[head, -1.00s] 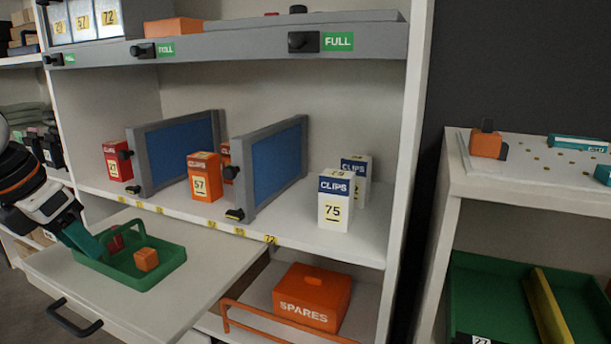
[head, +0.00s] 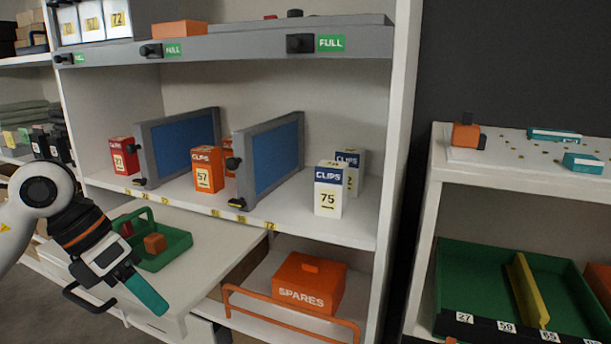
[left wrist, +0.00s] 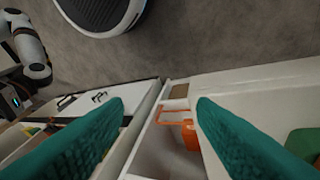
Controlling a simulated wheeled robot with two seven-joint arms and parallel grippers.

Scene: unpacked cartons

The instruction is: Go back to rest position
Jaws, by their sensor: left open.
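My left gripper (head: 148,294) hangs in front of the pull-out board (head: 195,230), its teal fingers pointing down and right. In the left wrist view its two teal fingers (left wrist: 160,103) stand wide apart with nothing between them. A green tray (head: 178,248) with a handle lies on the board behind the gripper, apart from it. An orange block (head: 155,243) sits in the tray, and a red piece (head: 126,229) shows at its left, partly hidden by my arm. My right gripper is in neither view.
The shelf above holds a red carton (head: 122,156), an orange carton (head: 207,169), white CLIPS cartons (head: 329,190) and blue-faced dividers (head: 277,158). An orange SPARES box (head: 308,283) stands below behind an orange rail (head: 290,318). A black handle (head: 85,301) juts from the board's front.

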